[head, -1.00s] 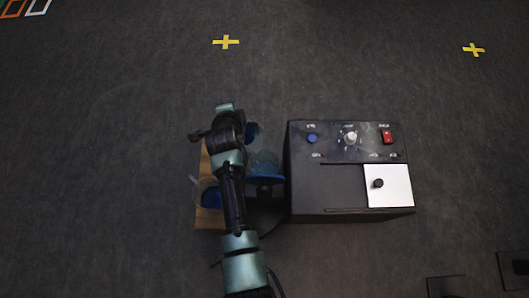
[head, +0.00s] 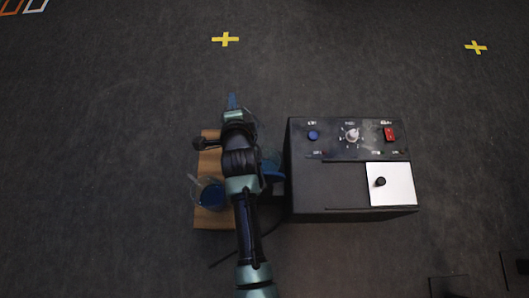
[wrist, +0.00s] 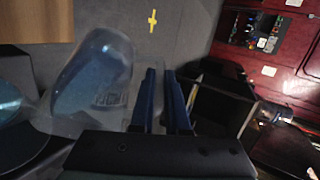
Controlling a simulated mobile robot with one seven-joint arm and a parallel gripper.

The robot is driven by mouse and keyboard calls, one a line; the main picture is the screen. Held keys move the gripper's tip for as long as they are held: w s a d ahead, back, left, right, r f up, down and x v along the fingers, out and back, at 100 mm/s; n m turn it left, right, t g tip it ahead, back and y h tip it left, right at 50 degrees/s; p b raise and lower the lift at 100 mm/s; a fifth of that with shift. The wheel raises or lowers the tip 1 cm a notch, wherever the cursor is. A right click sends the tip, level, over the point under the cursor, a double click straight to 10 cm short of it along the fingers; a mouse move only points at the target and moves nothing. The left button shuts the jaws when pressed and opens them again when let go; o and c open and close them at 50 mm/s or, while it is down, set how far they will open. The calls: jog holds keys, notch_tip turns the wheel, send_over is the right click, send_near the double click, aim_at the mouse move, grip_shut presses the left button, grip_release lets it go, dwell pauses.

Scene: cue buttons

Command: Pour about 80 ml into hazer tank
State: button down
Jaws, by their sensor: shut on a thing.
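My gripper (head: 232,100) is over the far end of the wooden board, left of the black machine; its blue fingers also show in the wrist view (wrist: 164,100). It is shut on what looks like a clear vessel (wrist: 95,72) with bluish contents, tilted in the wrist view, left of the fingers. The exact grip is hidden. The machine, likely the hazer (head: 310,185), has a white plate (head: 400,190) with a black knob beside a dark area. I cannot tell whether that area is an open tank.
A clear cup with blue liquid (head: 212,194) and a thin stick stands on the wooden board (head: 208,221). A blue item (head: 272,170) lies between my arm and the machine, partly hidden. The machine's panel has a blue button (head: 313,135), dial (head: 352,134) and red switch (head: 390,134).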

jog(key=shift+s+d+f+t+b, duration=0.1)
jog(key=shift+s+d+t+b, duration=0.15)
jog(key=shift+b, duration=0.45)
jog(key=shift+s+f+t+b, duration=0.1)
jog(key=shift+s+t+b, duration=0.2)
jog(key=shift+b, duration=0.85)
jog(key=shift+d+r, duration=0.1)
jog(key=shift+r, duration=0.15)
jog(key=shift+m+t+b, duration=0.25)
jog(key=shift+m+b, duration=0.05)
jog(key=shift+b, duration=0.1)
jog(key=shift+s+d+r+t+y+b, duration=0.55)
jog(key=shift+s+d+r, duration=0.25)
jog(key=shift+s+r, duration=0.25)
